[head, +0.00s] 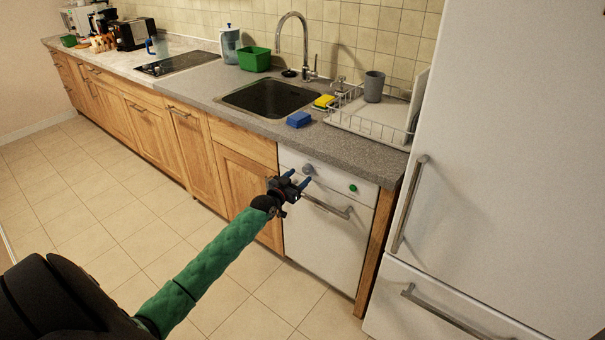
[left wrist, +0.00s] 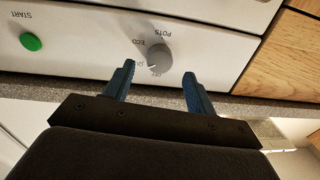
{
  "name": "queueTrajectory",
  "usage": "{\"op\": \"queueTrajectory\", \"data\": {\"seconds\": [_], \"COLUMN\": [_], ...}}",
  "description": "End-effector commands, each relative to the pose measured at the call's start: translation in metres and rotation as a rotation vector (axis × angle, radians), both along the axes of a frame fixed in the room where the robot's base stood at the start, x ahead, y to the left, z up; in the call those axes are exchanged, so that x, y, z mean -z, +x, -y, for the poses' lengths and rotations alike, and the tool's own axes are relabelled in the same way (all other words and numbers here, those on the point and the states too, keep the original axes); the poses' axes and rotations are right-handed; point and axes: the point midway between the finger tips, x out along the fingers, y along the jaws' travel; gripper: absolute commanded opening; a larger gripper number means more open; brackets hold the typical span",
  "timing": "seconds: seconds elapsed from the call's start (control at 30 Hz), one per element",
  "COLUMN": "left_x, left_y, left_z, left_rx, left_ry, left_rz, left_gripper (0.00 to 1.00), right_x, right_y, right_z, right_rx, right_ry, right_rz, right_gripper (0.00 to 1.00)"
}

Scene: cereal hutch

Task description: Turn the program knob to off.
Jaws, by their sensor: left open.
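The grey round program knob (head: 308,169) is on the white dishwasher's (head: 325,238) top panel. In the left wrist view, which is upside down, the knob (left wrist: 159,56) has a small pale mark at its lower left edge. POTS and ECO are printed around it; other labels are partly hidden by a finger, so the exact setting is hard to tell. My left gripper (head: 299,177) is open, its blue fingertips (left wrist: 158,70) just short of the knob, one to each side. No contact shows. My right gripper is not in view.
A green START button (head: 353,188) is right of the knob. The dishwasher's bar handle (head: 327,206) runs just below my gripper. The worktop edge overhangs above, with a blue sponge (head: 299,119) on top. A white fridge (head: 470,150) stands to the right. The tiled floor is clear.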

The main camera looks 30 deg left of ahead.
Motion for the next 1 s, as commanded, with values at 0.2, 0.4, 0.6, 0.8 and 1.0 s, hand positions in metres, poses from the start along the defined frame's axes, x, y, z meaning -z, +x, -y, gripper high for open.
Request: {"op": "queueTrajectory", "data": {"seconds": [0.2,0.4,0.6,0.8,1.0], "left_x": [-0.001,0.0,0.001,0.0,0.0], "left_y": [0.022,0.03,0.031,0.031,0.031], "left_z": [0.0,0.001,0.001,0.001,0.001], "left_rx": [0.0,0.0,0.0,0.0,0.0], "left_ry": [0.0,0.0,0.001,0.001,0.0], "left_rz": [0.0,-0.001,-0.001,-0.001,-0.001], "left_gripper": [0.56,0.56,0.56,0.33,0.11], "right_x": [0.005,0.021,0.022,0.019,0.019], "right_y": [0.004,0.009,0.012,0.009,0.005], "right_z": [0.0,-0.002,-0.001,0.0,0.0], "right_rx": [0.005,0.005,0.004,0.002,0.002], "right_ry": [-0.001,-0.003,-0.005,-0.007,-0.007], "right_rz": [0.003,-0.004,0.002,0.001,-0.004], "right_gripper": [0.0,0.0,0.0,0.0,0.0]}}
